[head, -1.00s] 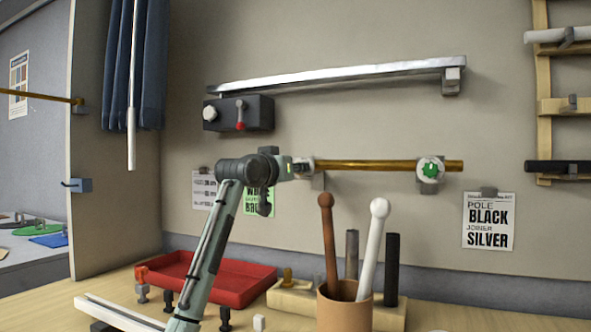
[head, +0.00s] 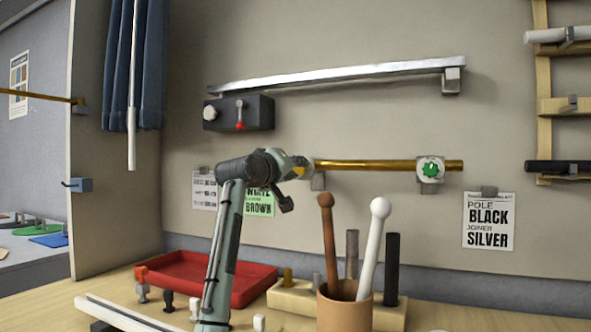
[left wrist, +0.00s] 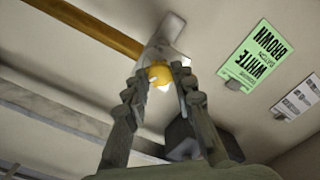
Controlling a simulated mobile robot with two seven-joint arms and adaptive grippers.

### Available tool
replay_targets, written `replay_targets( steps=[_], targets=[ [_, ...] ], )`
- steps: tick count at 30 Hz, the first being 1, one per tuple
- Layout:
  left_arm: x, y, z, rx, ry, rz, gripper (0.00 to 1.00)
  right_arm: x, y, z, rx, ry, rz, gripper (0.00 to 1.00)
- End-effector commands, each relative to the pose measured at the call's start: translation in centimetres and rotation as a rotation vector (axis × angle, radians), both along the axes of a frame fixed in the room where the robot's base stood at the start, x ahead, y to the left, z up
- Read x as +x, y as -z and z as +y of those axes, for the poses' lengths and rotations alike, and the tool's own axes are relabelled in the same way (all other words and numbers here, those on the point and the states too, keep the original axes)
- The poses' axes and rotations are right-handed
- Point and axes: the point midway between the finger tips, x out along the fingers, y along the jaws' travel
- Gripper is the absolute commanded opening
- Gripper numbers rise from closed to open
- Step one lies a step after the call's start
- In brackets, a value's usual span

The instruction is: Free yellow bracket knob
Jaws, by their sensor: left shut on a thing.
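The yellow knob (left wrist: 159,75) sits between the fingers in the left wrist view, in front of a pale bracket (left wrist: 164,42) at the end of the brass rod (left wrist: 95,27). My left gripper (left wrist: 158,84) is shut on this knob. In the head view my left gripper (head: 303,165) is at the left end of the brass rod (head: 385,165), and only a little yellow shows there. The gripper hides most of that bracket. A second bracket with a green knob (head: 431,170) holds the rod farther right. My right gripper is not in view.
A silver rail (head: 340,74) and a dark box with a red-tipped lever (head: 238,114) are on the wall above. Below stand a brown cup (head: 344,310) holding two round-headed sticks, a wooden block (head: 292,299) with upright rods, and a red tray (head: 245,290).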

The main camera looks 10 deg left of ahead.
Motion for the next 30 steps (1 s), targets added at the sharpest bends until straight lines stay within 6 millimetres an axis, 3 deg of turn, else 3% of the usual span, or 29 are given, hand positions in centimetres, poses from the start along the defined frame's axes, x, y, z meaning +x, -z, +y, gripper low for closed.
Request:
replay_targets(
  steps=[15,30],
  targets=[
    [-0.04,-0.34,0.14,-0.426,-0.001,0.074,0.0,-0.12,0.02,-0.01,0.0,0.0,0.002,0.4],
    [-0.05,-0.33,0.2,-0.577,-0.002,0.103,0.0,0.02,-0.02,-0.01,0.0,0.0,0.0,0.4]
  ],
)
